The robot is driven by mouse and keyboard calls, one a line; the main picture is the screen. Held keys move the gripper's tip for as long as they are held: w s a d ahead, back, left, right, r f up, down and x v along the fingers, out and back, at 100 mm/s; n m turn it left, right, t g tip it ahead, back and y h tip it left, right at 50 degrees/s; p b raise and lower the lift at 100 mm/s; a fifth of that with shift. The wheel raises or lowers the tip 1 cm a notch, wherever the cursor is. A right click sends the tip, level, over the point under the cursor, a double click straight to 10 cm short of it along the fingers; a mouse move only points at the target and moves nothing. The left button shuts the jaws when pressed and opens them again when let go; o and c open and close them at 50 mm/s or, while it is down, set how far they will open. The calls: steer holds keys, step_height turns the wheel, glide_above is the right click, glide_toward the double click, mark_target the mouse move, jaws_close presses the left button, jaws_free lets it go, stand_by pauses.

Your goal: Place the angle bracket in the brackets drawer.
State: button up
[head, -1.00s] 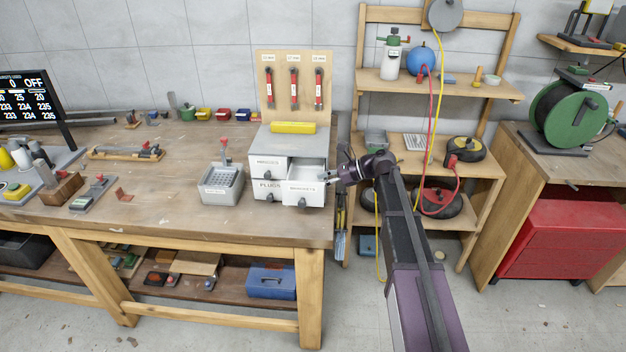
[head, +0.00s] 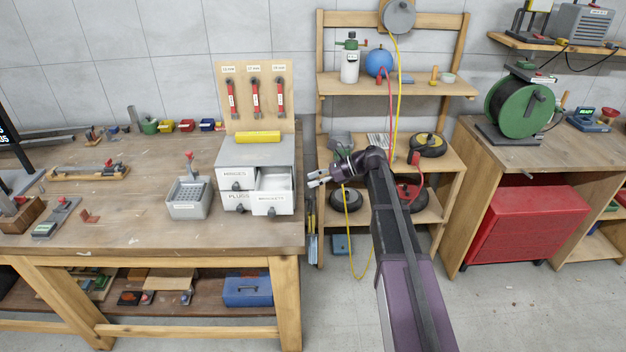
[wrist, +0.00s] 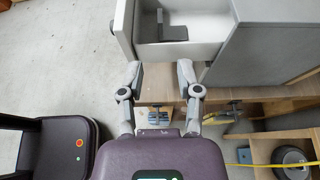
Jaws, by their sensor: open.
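The brackets drawer (head: 271,210) is the lower right drawer of the small grey cabinet and is pulled open. It also shows at the top of the wrist view (wrist: 145,52). Inside it lies a grey L-shaped piece (wrist: 174,32) that looks like the angle bracket, against the drawer's inner side. In the head view this piece is not clear. My gripper (head: 312,180) is open and empty, just right of the drawer and apart from it. In the wrist view, its two fingers (wrist: 158,76) are spread with nothing between them, pointing toward the drawer.
The cabinet stands on the workbench (head: 130,235) near its right end. A grey bin (head: 188,208) stands left of the drawer, and a small reddish-brown angled piece (head: 90,216) lies farther left. A wooden shelf rack (head: 440,195) with a yellow hose stands behind my arm.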

steer(key=shift+s+f, duration=0.1)
steer(key=s+d+f+n+h, duration=0.3)
steer(key=s+n, duration=0.3)
steer(key=s, duration=0.2)
steer(key=s+d+f+n+h, duration=0.4)
steer(key=s+n+h, duration=0.2)
steer(key=s, duration=0.2)
steer(key=s+d+f+n+h, duration=0.3)
steer(key=s+n, duration=0.3)
steer(key=s, duration=0.2)
steer(key=shift+d+f+h, duration=0.35)
steer(key=shift+f+h, duration=0.3)
steer(key=shift+h, duration=0.05)
